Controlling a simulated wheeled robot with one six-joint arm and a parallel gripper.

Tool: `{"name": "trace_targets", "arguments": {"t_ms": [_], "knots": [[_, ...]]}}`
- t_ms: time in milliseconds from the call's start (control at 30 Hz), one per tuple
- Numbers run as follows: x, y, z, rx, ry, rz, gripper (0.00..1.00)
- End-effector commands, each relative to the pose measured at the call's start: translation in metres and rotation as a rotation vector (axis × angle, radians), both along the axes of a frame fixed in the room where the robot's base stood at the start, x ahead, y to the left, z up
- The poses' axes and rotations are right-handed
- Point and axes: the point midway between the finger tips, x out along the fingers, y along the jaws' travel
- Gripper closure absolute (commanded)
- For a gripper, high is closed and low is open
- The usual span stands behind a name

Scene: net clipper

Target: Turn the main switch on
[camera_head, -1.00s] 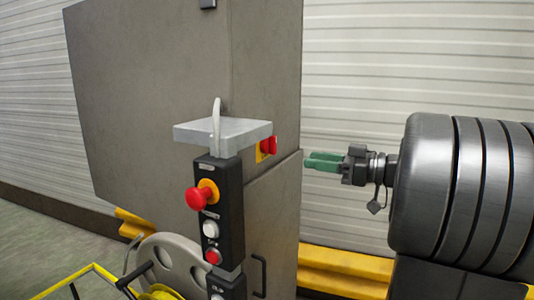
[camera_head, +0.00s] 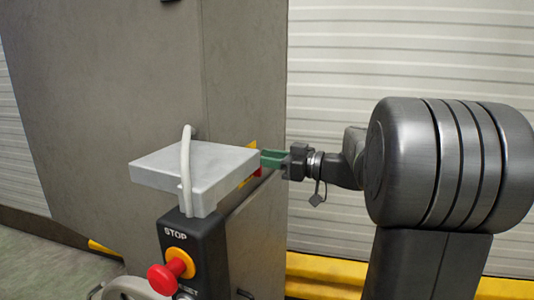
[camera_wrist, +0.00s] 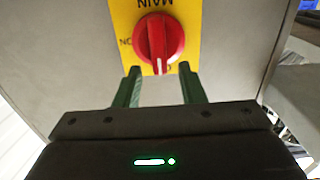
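The main switch is a red rotary knob (camera_wrist: 159,38) on a yellow plate (camera_wrist: 122,14) marked "MAIN", upside down in the wrist view. The knob's white mark points toward the lower edge of the plate in that view. My gripper (camera_wrist: 158,74) is open, with its two green fingers apart and pointing at the knob, one on each side of its lower end. I cannot tell whether they touch it. In the head view my gripper (camera_head: 264,158) reaches the switch from the right. There the red knob (camera_head: 258,173) is mostly hidden behind the fingers and a grey plate.
The switch sits on a grey cabinet (camera_head: 110,90). In front stands a black control post (camera_head: 195,245) with a red stop button (camera_head: 160,279) and a flat grey plate (camera_head: 195,168) on top. A yellow rail (camera_head: 325,268) runs along the ribbed wall (camera_head: 420,60).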

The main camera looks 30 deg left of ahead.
Motion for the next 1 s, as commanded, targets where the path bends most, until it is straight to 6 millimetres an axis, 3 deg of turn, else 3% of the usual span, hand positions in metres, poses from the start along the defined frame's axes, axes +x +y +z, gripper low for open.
{"name": "trace_targets", "arguments": {"t_ms": [333, 533, 1000], "knots": [[-0.0007, 0.0042, -0.0003, 0.000, 0.000, 0.000, 0.64], [-0.0006, 0.0040, -0.0002, 0.000, 0.000, 0.000, 1.00], [0.0016, 0.0040, -0.0025, -0.008, 0.081, 0.000, 1.00]]}}
